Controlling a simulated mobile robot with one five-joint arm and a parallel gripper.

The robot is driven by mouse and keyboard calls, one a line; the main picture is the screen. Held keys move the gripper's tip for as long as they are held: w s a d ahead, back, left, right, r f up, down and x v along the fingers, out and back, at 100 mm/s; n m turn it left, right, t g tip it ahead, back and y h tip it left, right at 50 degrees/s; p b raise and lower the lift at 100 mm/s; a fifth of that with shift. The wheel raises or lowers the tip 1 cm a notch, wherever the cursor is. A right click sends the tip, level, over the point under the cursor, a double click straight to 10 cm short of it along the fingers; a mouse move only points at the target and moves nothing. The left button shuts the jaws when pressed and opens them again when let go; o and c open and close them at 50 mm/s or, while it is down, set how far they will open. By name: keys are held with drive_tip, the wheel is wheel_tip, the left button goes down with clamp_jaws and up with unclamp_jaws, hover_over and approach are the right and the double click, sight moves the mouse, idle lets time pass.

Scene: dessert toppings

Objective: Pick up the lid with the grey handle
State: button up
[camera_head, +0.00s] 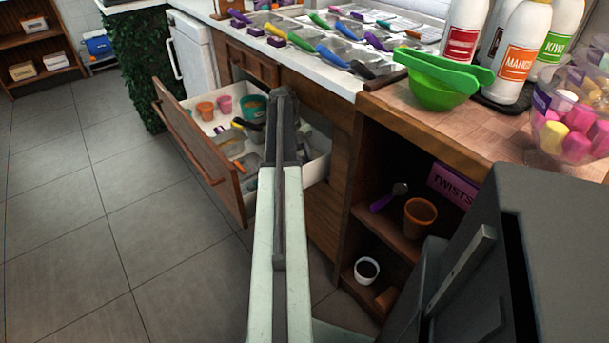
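On the white counter stands a row of topping containers with coloured handles. A dark grey handle (362,69) shows at the near right end of the row, beside a blue handle (332,56). I cannot tell clearly whether it belongs to a lid. Another dark handle-like piece (246,124) lies in the open drawer, partly hidden by my arm. My gripper (283,97) is at the far end of my arm, in front of the counter and over the drawer in the picture. Its fingers are too foreshortened to show whether they are open or shut.
The open drawer (196,146) juts into the floor space with cups and tubs inside. A green bowl (437,92) and several bottles (525,50) stand on the wooden counter at right. Below is an open shelf with an orange pot (419,217). The floor at left is clear.

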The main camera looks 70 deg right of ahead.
sight(304, 163)
drive_tip(key=shift+r, duration=0.15)
clamp_jaws()
drive_tip(key=shift+r+p, duration=0.5)
drive_tip(key=shift+p, duration=0.15)
wheel_tip(304, 163, up, 4)
drive_tip(key=p, duration=0.3)
drive_tip(key=shift+f, duration=0.25)
drive_tip(key=w+a, duration=0.1)
drive_tip(key=w, duration=0.4)
drive_tip(key=w+a, duration=0.2)
drive_tip(key=w, duration=0.3)
drive_tip(key=w+a+p, duration=0.1)
drive_tip(key=w, duration=0.4)
drive_tip(key=shift+w+a+r, duration=0.15)
drive_tip(key=shift+w+r, duration=0.1)
drive_tip(key=shift+r, duration=0.05)
